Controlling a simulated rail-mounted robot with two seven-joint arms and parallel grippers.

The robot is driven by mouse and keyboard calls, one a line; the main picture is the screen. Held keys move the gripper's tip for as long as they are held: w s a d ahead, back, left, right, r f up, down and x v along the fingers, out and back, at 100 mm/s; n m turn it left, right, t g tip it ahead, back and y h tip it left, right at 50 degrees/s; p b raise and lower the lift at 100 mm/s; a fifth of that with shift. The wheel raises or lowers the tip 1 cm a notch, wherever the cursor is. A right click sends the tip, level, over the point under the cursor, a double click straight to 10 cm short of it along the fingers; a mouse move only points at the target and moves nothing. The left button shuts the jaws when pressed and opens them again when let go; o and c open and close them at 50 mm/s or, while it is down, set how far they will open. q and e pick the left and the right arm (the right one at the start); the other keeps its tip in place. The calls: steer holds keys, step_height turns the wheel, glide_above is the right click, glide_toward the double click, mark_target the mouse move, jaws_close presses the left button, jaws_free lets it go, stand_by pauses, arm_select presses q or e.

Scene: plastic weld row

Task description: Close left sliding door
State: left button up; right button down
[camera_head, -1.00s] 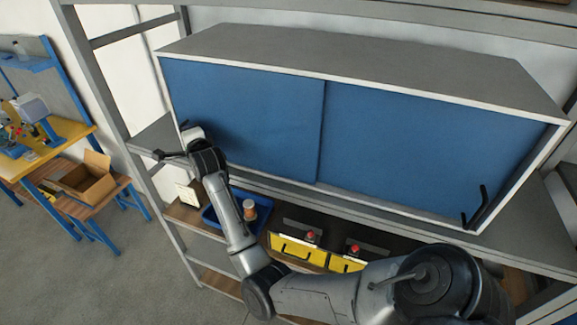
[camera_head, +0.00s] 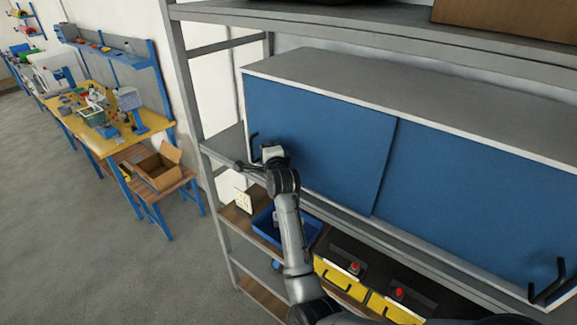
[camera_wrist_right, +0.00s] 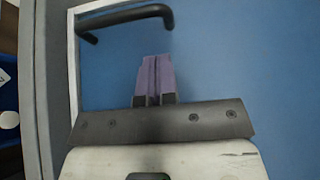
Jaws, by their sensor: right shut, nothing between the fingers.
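The left sliding door (camera_head: 315,140) is a blue panel on the grey cabinet. Its left edge lies close to the cabinet's pale left frame, and its right edge meets the right blue door (camera_head: 450,190). A black bar handle (camera_head: 254,147) is near its left edge and also shows in the right wrist view (camera_wrist_right: 130,14). My right gripper (camera_wrist_right: 154,78) is shut and empty, its purple fingertips in front of the blue panel, beside and below the handle in that view. They look apart from the handle; contact with the panel is unclear. My left gripper is not in view.
The right door has a black handle (camera_head: 547,282) at far right. Below the cabinet are a blue bin (camera_head: 268,228) and yellow-fronted boxes (camera_head: 340,280). A shelf post (camera_head: 190,100) stands left of the cabinet. Open floor lies left, before a workbench (camera_head: 85,115).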

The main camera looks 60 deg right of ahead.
steer(key=b+v, duration=0.3)
steer(key=v, duration=0.7)
steer(key=shift+r, duration=0.1)
